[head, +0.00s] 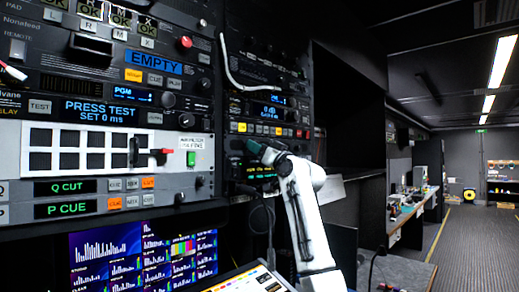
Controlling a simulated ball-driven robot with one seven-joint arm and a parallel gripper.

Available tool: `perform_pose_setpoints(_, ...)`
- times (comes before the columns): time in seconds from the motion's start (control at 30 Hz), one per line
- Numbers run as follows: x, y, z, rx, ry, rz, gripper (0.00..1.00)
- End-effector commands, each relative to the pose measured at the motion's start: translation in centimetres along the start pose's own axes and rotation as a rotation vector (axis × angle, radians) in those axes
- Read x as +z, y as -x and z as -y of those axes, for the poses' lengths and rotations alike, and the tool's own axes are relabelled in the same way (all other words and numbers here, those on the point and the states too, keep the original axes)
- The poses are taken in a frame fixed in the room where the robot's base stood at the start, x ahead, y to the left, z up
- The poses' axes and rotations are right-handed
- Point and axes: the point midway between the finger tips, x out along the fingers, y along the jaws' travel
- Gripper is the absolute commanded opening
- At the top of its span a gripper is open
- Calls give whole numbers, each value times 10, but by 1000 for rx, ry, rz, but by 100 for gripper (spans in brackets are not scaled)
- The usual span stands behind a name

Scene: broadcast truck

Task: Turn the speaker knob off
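My gripper (256,147) reaches up to the dark rack panel in the middle of the head view, just below a row of lit buttons. Its dark fingertips are small against the dark panel, and I cannot tell whether they are open or shut or touch anything. No knob is clearly labelled as the speaker's. A black knob (292,115) sits beside the blue "0 dB" display (268,111), above and right of my gripper. My gripper and white arm hide part of the panel behind them.
The left rack holds a blue "EMPTY" display (153,64), a black knob (168,100), a red knob (185,42) and a green switch (191,158). A monitor (140,262) with coloured graphs stands below. A dark cable hangs near my arm. The aisle floor (480,245) at right is clear.

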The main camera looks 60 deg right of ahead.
Motion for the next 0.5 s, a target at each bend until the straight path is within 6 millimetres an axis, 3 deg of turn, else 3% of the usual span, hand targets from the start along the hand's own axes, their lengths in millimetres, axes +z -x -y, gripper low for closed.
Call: perform_pose_setpoints(0.5,0,0,0,0,0,0,0)
